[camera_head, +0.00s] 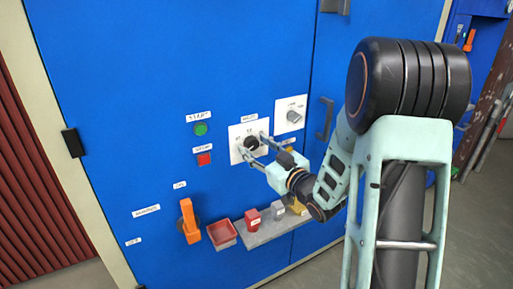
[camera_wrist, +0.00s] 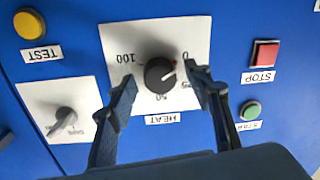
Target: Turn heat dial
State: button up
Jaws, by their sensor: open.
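The heat dial (camera_wrist: 160,75) is a black round knob on a white plate with numbers around it. The plate's label reads HEAT, upside down in the wrist view. A red mark on the knob points right, toward the low-number side; the exact reading is unclear. In the head view the dial (camera_head: 250,144) sits mid-panel, partly behind my fingers. My gripper (camera_wrist: 163,84) is open, with one finger on each side of the knob and visible gaps between. It also shows in the head view (camera_head: 252,143), reaching to the panel from the right.
Beside the dial are a green start button (camera_head: 200,129), a red stop button (camera_head: 204,159) and a second knob on a white plate (camera_head: 291,114). An orange handle (camera_head: 188,218) sticks out below left.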

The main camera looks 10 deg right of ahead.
jog(key=shift+c, duration=0.2)
jog(key=c, duration=1.1)
jog(key=shift+m, duration=0.4)
jog(key=m, duration=0.5)
jog(key=shift+d+m+t, duration=0.1)
jog(key=shift+m+t, duration=0.2)
jog(key=shift+m, duration=0.1)
jog(key=m+p, duration=0.1)
jog(key=m, duration=0.4)
jog(key=shift+m+p, duration=0.3)
jog(key=shift+m, duration=0.1)
